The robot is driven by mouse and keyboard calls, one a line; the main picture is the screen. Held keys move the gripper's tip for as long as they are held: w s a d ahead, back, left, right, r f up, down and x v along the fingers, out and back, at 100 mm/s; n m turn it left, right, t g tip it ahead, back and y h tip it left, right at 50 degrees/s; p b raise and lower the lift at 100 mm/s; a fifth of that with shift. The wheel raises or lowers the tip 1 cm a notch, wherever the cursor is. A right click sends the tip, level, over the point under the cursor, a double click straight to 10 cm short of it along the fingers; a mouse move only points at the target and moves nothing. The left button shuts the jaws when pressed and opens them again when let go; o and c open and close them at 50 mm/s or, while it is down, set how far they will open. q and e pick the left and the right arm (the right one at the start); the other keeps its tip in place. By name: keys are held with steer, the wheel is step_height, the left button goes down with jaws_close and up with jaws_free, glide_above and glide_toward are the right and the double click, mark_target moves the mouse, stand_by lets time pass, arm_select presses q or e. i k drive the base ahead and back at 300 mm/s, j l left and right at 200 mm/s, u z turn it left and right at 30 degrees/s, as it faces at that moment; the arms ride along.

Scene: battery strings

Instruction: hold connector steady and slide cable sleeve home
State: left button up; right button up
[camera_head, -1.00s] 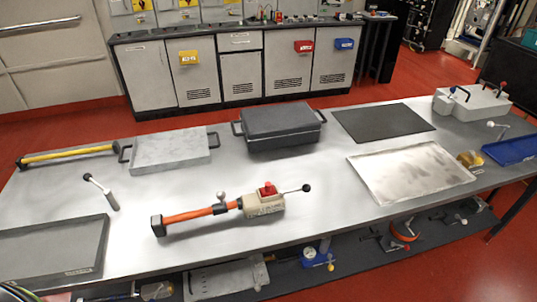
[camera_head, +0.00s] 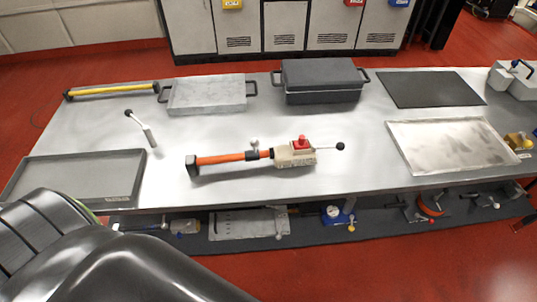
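The connector (camera_head: 294,155) is a beige block with a red knob on top and a black-balled lever reaching right. It lies near the middle of the metal table. The orange cable sleeve (camera_head: 225,157) runs left from it, with a dark collar and small upright knob between them and a black block at its left end. Sleeve and connector lie in one line and look joined at the collar; the exact fit is too small to tell. A dark part of my own arm fills the lower left corner. Neither gripper is in view, and nothing touches the connector or sleeve.
A grey tray (camera_head: 75,180) lies at the table's left, a pale tray (camera_head: 452,147) at the right. A yellow bar (camera_head: 112,90), grey plate (camera_head: 207,93), black case (camera_head: 322,80) and dark mat (camera_head: 430,89) line the back. A small lever tool (camera_head: 142,130) lies left. Tools fill the lower shelf.

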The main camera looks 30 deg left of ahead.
mark_target(251, 156)
steer(key=i+j+u, duration=0.15)
steer(key=u, duration=0.25)
steer(key=i+j+u, duration=0.15)
steer(key=u, duration=0.2)
steer(key=i+j+u, duration=0.1)
steer(key=u, duration=0.3)
steer(key=i, duration=0.1)
